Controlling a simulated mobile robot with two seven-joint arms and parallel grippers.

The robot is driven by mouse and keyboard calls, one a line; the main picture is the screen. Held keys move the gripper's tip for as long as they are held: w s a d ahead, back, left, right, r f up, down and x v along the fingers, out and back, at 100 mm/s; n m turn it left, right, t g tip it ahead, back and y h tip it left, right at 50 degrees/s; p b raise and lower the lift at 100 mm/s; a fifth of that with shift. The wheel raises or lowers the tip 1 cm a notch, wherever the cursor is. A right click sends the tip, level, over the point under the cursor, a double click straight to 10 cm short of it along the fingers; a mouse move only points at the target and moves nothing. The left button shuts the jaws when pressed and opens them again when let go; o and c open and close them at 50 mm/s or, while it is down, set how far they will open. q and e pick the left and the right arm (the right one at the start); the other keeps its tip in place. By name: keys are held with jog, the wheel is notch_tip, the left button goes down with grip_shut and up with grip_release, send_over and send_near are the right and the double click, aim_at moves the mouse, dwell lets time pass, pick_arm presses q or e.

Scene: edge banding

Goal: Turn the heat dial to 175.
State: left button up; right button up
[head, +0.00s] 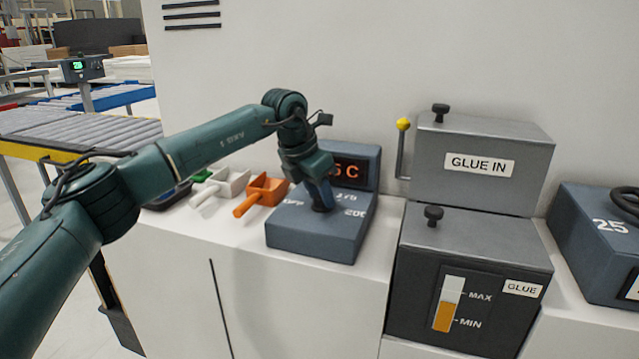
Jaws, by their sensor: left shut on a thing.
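The heat control box (305,238) is blue-grey and sits on the white counter, with a sloped top marked OFF, 175 and 200. My left gripper (322,203) reaches down onto the top from the left and is shut on the heat dial, which its fingers almost wholly hide. I cannot tell where the dial points. The orange-lit display (354,173) on the upright back shows "5 C" at its end; my gripper covers the digits before it. My right gripper is not in view.
An orange scoop (262,194) and a white scoop (220,187) lie left of the box. The glue unit (470,270), with a yellow-knobbed lever (402,140), stands close on the right. A dark box marked 25 (590,250) is at far right.

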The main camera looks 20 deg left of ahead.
pick_arm(q)
jog(key=m+p, duration=0.2)
jog(key=m+g+h+p, duration=0.1)
jog(key=m, duration=0.1)
jog(key=shift+w+a+r+p, duration=0.1)
jog(key=shift+w+r+p, duration=0.1)
jog(key=shift+p, duration=0.15)
jog(key=shift+m+h+p, duration=0.3)
jog(key=shift+m, duration=0.4)
jog(key=shift+m+g+p, duration=0.5)
jog(key=shift+m, duration=0.4)
jog(key=shift+w+f+m, duration=0.1)
jog(key=shift+m, duration=0.4)
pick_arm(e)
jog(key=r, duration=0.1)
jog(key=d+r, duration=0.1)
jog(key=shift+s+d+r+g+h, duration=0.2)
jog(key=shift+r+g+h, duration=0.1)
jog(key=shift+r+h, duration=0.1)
pick_arm(q)
jog(key=shift+a+g, duration=0.1)
jog(key=shift+g, duration=0.2)
jog(key=o, duration=1)
jog(key=shift+f, duration=0.1)
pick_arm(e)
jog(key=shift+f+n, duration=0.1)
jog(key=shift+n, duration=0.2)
